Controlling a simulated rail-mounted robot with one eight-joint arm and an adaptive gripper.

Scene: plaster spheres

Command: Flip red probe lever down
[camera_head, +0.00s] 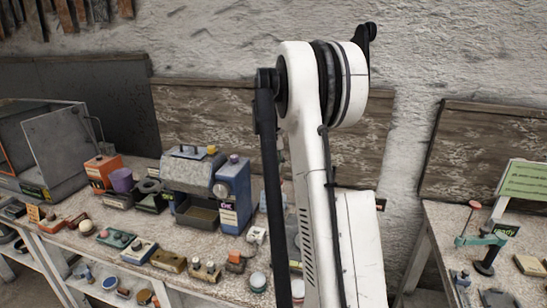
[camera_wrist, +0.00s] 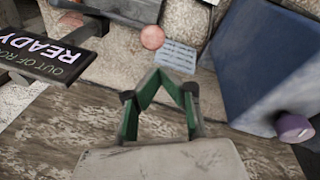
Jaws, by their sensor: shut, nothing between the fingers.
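A small round reddish-pink knob or ball (camera_wrist: 152,37) shows at the upper middle of the wrist view; I cannot tell whether it is the probe lever's end. In the head view, a stand with a teal arm (camera_head: 482,240) and a red knob (camera_head: 474,205) stands on the right-hand table. My gripper (camera_wrist: 160,74) shows in the wrist view with its green fingers closed together at the tips and nothing between them. The tips appear below the reddish ball in the picture, with a visible gap. In the head view my gripper is hidden behind my arm.
A blue box with a purple knob (camera_wrist: 293,127) fills the wrist view's right; a similar blue box (camera_head: 234,195) shows in the head view. A dark "READY" sign (camera_wrist: 62,60) is at left. A small printed card (camera_wrist: 178,56) lies near the ball. The left bench (camera_head: 130,225) is crowded.

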